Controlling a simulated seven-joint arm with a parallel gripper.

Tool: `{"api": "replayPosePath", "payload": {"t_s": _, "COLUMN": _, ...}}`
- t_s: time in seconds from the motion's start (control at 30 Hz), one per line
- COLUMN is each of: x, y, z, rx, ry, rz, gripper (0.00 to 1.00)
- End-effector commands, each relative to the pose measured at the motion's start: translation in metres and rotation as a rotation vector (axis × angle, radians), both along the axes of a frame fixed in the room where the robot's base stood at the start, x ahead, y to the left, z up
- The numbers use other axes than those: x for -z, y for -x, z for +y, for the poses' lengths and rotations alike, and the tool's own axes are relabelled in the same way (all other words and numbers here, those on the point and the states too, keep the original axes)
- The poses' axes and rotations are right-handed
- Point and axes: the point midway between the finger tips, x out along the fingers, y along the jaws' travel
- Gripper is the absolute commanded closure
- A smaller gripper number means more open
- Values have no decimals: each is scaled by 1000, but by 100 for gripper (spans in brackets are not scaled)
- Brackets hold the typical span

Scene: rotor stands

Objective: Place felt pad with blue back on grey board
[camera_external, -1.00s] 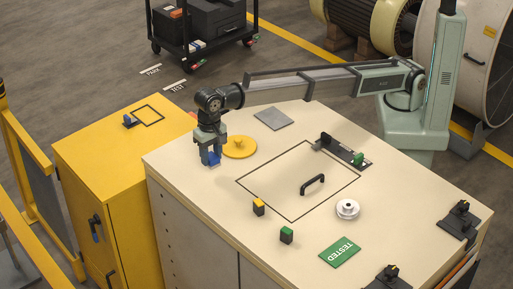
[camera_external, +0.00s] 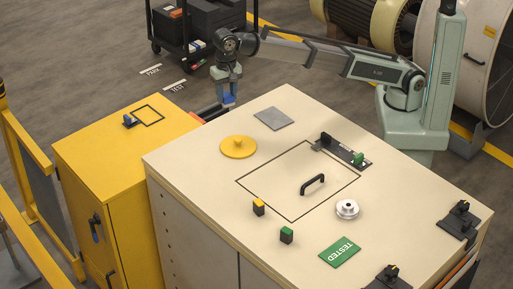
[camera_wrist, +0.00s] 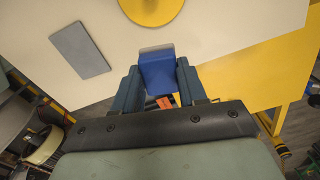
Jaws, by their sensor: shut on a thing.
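My gripper (camera_external: 228,97) is shut on a small block with a blue back, the felt pad (camera_external: 229,99). It holds the pad up in the air near the bench's far left edge. In the wrist view the blue pad (camera_wrist: 158,75) sits between the two fingers, with a grey strip along its far edge. The grey board (camera_external: 274,119) is a flat square plate on the cream bench top, right of and below the gripper in the external view. In the wrist view the board (camera_wrist: 79,50) lies left of the pad, apart from it, with its top bare.
A yellow disc with a knob (camera_external: 238,147) lies near the board. A black handle (camera_external: 313,184), yellow-topped block (camera_external: 258,207), green-topped block (camera_external: 287,235) and white pulley (camera_external: 347,209) stand on the bench. A yellow cabinet (camera_external: 110,160) stands left.

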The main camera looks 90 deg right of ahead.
Motion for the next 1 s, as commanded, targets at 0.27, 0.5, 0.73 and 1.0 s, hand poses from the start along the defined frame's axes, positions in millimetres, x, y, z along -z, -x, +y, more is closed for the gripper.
{"api": "replayPosePath", "payload": {"t_s": 0.27, "x": 24, "y": 94, "z": -75, "rx": -26, "ry": -1, "rz": -1, "gripper": 88}}
{"api": "replayPosePath", "payload": {"t_s": 0.5, "x": 45, "y": 145, "z": -102, "rx": -106, "ry": 0, "rz": -1, "gripper": 88}}
{"api": "replayPosePath", "payload": {"t_s": 0.73, "x": 47, "y": 155, "z": -107, "rx": -213, "ry": 0, "rz": -1, "gripper": 88}}
{"api": "replayPosePath", "payload": {"t_s": 1.0, "x": 70, "y": 156, "z": -107, "rx": -237, "ry": 1, "rz": 3, "gripper": 88}}
